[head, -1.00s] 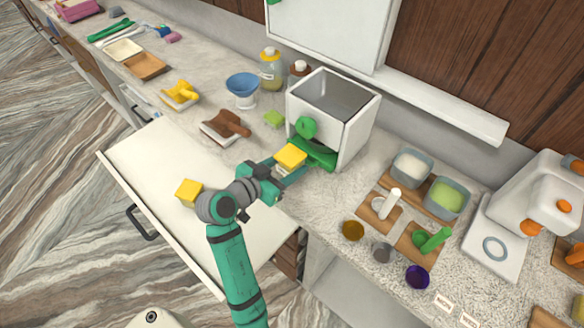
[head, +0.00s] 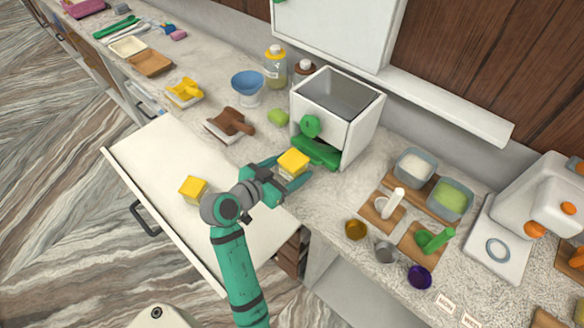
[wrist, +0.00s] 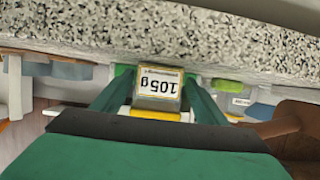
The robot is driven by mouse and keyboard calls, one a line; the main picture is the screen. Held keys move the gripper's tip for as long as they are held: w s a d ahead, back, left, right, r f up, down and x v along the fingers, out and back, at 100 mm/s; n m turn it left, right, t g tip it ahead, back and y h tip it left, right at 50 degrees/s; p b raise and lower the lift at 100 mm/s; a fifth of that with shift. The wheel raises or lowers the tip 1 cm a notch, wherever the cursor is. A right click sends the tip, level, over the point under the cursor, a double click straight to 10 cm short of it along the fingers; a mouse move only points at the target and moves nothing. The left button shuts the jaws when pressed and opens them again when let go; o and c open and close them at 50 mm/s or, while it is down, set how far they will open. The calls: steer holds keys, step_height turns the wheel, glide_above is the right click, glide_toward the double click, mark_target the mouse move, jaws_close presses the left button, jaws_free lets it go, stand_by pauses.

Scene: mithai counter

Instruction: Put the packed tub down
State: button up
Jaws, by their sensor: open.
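The packed tub (head: 293,163) has a yellow lid and a pale body. It stands upright on the stone counter, in front of the green tray of the white dispenser. In the wrist view its label (wrist: 158,82) reads 105g and appears upside down. My gripper (head: 284,171) is open, with one teal finger on each side of the tub. Whether a finger still touches it, I cannot tell. A second yellow-lidded tub (head: 193,189) sits on the white pull-out surface (head: 160,170) at the left.
The white dispenser (head: 357,130) with a green knob stands close behind the tub. A brown scoop (head: 230,121) and a green block (head: 278,117) lie to its left. Small cups (head: 356,229), wooden boards and a scale (head: 497,250) occupy the right. Bare counter lies just right of the tub.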

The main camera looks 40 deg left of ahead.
steer(key=v, duration=1.2)
steer(key=shift+w, duration=0.1)
